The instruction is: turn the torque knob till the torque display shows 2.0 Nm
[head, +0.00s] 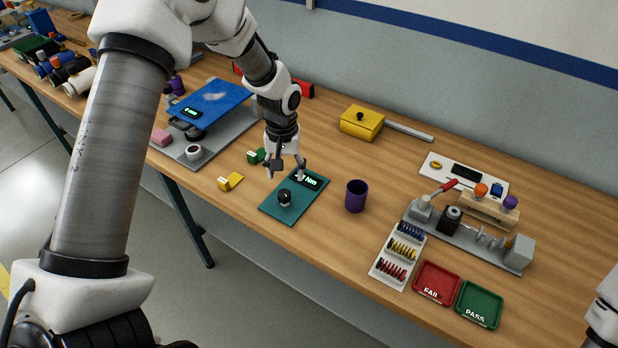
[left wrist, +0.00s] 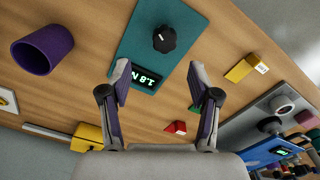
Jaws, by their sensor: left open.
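The torque knob (head: 284,196) is black and round, on a teal plate (head: 292,212). It also shows in the left wrist view (left wrist: 164,38), with a light mark on its top. The torque display (head: 312,181) sits on the same plate and is partly covered by a finger. In the left wrist view the display (left wrist: 147,79) reads 1.8 followed by an N, the rest hidden. My left gripper (head: 286,172) is open and empty over the display side of the plate, apart from the knob. My right gripper is out of view.
A purple cup (head: 356,196) stands just right of the plate. A yellow block (head: 230,182) and a green block (head: 257,156) lie to its left. A blue-topped rig (head: 208,100) stands further left. Red and green trays (head: 436,283) lie at the right.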

